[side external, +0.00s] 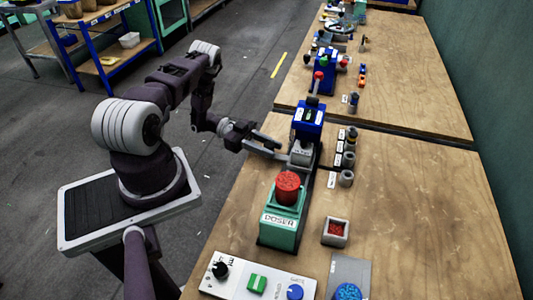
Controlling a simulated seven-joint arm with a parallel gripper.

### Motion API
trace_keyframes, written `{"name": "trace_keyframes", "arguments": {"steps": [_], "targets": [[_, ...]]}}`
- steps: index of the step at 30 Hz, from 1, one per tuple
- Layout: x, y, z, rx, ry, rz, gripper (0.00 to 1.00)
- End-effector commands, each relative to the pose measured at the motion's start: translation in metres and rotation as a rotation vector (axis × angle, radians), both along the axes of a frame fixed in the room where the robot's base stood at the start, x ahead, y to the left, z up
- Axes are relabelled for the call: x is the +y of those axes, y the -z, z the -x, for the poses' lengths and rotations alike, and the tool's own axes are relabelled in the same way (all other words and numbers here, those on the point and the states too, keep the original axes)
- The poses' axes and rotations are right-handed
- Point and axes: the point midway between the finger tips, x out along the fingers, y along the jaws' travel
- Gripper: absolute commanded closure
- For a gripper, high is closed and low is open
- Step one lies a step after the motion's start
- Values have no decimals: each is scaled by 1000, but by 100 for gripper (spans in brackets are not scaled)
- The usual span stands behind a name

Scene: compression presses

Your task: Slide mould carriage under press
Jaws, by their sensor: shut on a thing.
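The blue press (308,116) stands on the wooden bench, with a small green patch on its face. The mould carriage looks like the grey block (301,154) on the dark track just in front of the press. My gripper (281,152) reaches in from the left, low over the bench. Its fingers are shut at the left side of the carriage. The exact part they grip is too small to make out. I cannot tell how much of the carriage is under the press.
A green doser (281,232) with a red top (288,187) stands in front of the track. A control panel (252,282) lies at the front.

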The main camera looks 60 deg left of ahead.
Motion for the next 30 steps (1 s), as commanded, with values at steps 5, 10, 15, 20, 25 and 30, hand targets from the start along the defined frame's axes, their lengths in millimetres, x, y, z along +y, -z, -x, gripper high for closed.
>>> {"name": "trace_keyframes", "arguments": {"steps": [5, 10, 15, 20, 25, 30], "targets": [[0, 0, 0, 1, 0, -2, 100], [0, 0, 1, 1, 0, 0, 48], [0, 0, 1, 1, 0, 0, 48], [8, 0, 5, -1, -2, 0, 48], [40, 1, 23, -2, -3, -3, 48], [58, 1, 35, 1, 0, -2, 48]]}}
